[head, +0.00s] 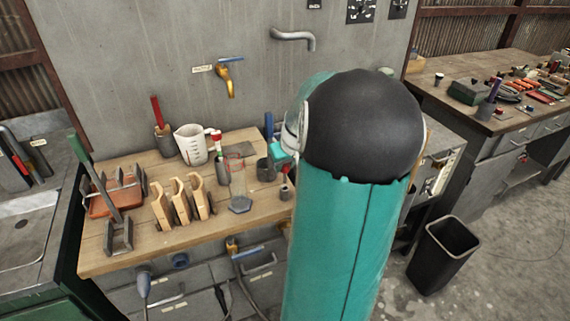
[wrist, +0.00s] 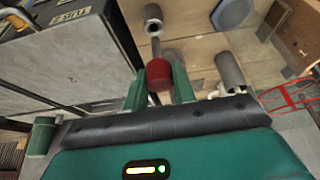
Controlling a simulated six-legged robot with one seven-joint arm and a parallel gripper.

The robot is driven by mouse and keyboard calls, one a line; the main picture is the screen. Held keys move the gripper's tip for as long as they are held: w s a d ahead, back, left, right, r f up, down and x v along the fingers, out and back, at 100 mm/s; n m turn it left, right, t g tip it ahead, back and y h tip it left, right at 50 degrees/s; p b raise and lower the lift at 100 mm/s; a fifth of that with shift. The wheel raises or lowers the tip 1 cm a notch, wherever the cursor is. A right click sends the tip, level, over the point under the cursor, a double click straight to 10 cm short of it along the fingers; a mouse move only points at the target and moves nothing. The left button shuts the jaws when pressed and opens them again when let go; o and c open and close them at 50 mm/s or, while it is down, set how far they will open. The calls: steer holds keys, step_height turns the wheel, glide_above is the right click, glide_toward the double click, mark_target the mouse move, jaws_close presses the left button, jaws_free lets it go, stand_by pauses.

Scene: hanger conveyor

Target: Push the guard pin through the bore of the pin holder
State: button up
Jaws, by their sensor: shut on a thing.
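In the wrist view, my gripper (wrist: 160,88) has its green fingers shut on the guard pin (wrist: 159,74), around its red head. The pin's thin grey shaft points away from the fingers, up the picture, toward a short grey tube with a dark bore, which looks like the pin holder (wrist: 153,13). The shaft lines up roughly with this tube. I cannot tell whether its tip is in the bore or only in front of it. In the head view, my arm covers most of the work spot and the fingers are not clearly visible.
Another grey cylinder (wrist: 230,72) is right of my gripper in the wrist view. In the head view, the wooden bench (head: 130,255) holds wooden stands (head: 180,198), a white jug (head: 191,144) and a glass with a hexagonal base (head: 240,204). A black bin (head: 443,255) stands on the floor.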

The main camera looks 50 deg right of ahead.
mark_target(285, 179)
steer(key=shift+f, duration=3.05)
stand_by(2.5)
steer(key=o, duration=0.8)
steer(key=shift+c, duration=0.2)
steer(key=o, duration=0.6)
steer(key=shift+c, duration=0.2)
steer(key=v, duration=1.4)
